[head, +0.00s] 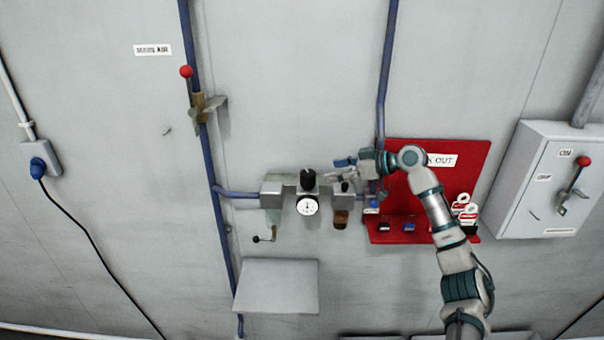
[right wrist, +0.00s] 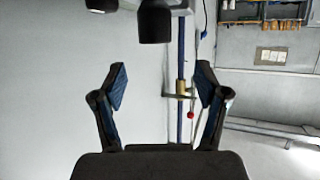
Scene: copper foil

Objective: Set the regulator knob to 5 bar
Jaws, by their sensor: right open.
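The regulator's black knob (head: 308,178) stands on top of the grey air unit on the wall. Its round white gauge (head: 307,205) is below it; the needle is too small to read. My right gripper (head: 341,169) is open and empty, just to the right of the knob and apart from it. In the right wrist view my gripper's two fingers (right wrist: 161,85) are spread wide with nothing between them. A dark cylinder (right wrist: 154,22), seemingly the knob, hangs upside down in the picture beyond and above the fingertips. My left gripper is not in view.
A bowl with a brown tint (head: 341,219) hangs right of the gauge. A red lockout board (head: 405,228) is behind my right arm. A blue pipe with a red-balled valve (head: 203,105) runs at left. A grey box (head: 277,286) sits below; a switch box (head: 540,170) is at right.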

